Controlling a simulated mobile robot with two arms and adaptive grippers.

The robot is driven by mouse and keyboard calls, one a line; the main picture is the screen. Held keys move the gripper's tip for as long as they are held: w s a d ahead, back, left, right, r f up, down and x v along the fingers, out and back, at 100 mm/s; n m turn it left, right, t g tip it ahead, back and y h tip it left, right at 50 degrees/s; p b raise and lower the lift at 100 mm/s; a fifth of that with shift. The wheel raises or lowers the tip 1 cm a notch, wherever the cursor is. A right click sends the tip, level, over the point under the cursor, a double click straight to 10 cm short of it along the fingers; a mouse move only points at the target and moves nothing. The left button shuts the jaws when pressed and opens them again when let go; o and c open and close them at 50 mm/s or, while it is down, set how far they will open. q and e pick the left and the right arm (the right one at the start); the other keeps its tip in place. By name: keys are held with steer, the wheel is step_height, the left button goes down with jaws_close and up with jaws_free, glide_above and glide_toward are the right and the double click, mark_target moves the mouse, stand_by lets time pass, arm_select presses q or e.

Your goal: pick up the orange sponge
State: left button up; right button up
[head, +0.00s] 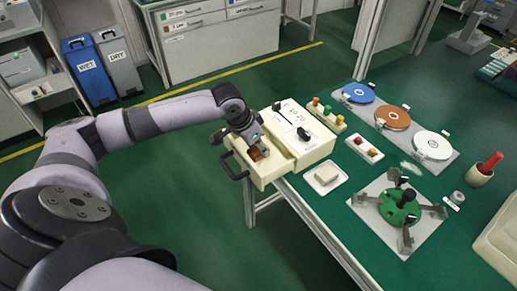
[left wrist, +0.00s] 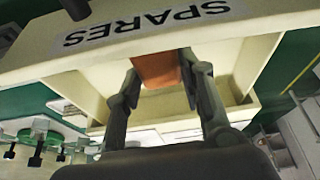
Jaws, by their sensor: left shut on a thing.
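The orange sponge (head: 257,153) is a small orange-brown block at the open drawer of a cream cabinet. In the left wrist view the sponge (left wrist: 157,70) sits between the two fingers of my left gripper (left wrist: 160,78). My left gripper (head: 253,146) is shut on it and points down into the drawer. The cream drawer (head: 268,178) is pulled out and has a dark handle. Its front wall carries a SPARES label in the left wrist view (left wrist: 150,22). The sponge's lower part is hard to see. My right gripper is not in view.
The cabinet (head: 312,149) stands on the green bench's left edge. Coloured discs (head: 393,117) lie behind. Open floor lies left of the bench.

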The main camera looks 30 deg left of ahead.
arm_select(q)
step_height(320, 180, up, 20)
steer(key=p, duration=0.1)
stand_by(0.4)
